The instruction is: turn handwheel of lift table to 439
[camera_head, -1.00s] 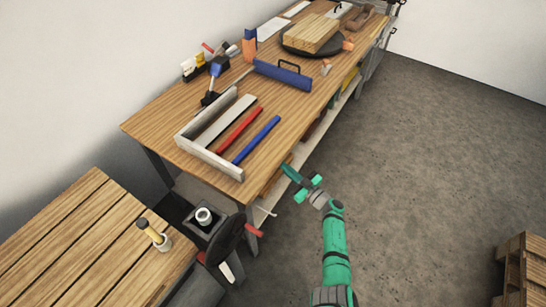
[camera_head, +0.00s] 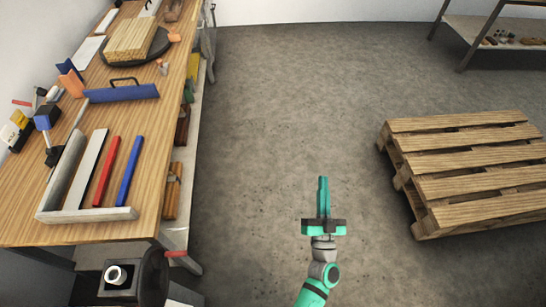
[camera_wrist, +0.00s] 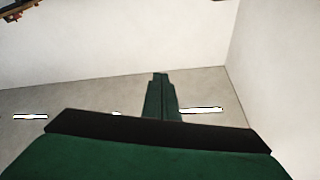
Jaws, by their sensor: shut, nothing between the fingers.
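A dark round wheel (camera_head: 154,276) with a red handle (camera_head: 176,254) stands at the lower left in the head view, beside a dark box with a pale round post (camera_head: 116,274). It looks like the handwheel; its lower part is cut off by the frame edge. No number or scale can be read. My green gripper (camera_head: 323,182) is well to the right of the wheel, over bare floor, with its fingers together and empty. The shut fingers also show in the wrist view (camera_wrist: 160,76), pointing towards blank walls; the wheel is not in that view.
A wooden workbench (camera_head: 30,205) runs along the left, bearing a grey frame (camera_head: 90,214), red and blue bars, and tools. The floor (camera_head: 270,120) between is clear.

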